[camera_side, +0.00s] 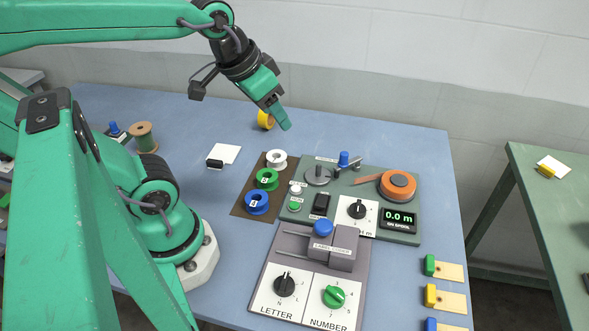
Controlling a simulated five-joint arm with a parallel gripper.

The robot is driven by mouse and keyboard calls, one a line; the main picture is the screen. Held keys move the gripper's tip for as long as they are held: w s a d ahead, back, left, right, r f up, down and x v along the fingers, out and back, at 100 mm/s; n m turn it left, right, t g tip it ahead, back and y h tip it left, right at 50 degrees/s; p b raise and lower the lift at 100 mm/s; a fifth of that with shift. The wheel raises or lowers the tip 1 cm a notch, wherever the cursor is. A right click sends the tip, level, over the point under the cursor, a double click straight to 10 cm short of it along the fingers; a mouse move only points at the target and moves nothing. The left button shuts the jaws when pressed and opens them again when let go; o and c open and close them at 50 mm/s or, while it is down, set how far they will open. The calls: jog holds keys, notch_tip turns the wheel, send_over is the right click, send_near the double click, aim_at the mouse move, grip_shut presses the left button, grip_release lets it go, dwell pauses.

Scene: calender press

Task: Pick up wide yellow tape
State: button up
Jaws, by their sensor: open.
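The wide yellow tape (264,120) is a small yellow roll on the blue table toward the back. It is partly hidden behind my gripper. My gripper (281,120) points down and to the right, with its green fingers in front of the roll and just right of it in the picture. The jaws are open, and I see nothing held in them. I cannot tell how far the fingertips are from the tape or from the table.
White (277,159), green (267,178) and blue (256,202) spools stand on a brown mat (240,207). A green panel (331,207) with an orange reel (397,184) is to their right. A wooden spool (145,137) stands left. The blue table is clear around the tape.

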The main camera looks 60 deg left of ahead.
jog(key=w+a+f+n+g, duration=0.2)
jog(key=w+a, duration=0.4)
jog(key=a, duration=0.2)
jog(key=w+a+f+n+g, duration=0.1)
jog(key=w+a+f+n, duration=0.1)
jog(key=w+a, duration=0.5)
jog(key=a+f+n, duration=0.1)
jog(key=a+f, duration=0.3)
jog(key=a, duration=0.1)
jog(key=w+a+f+g, duration=0.1)
jog(key=a+f, duration=0.3)
jog(key=a, duration=0.2)
jog(key=a+f+n+g, duration=0.1)
jog(key=a+f, duration=0.3)
jog(key=a, duration=0.2)
jog(key=shift+w+a+f+n, duration=0.15)
jog(key=shift+a+f+n, duration=0.05)
jog(key=shift+n, duration=0.1)
jog(key=shift+a+f, duration=0.35)
jog(key=shift+f, duration=3.85)
jog(key=c, duration=1.1)
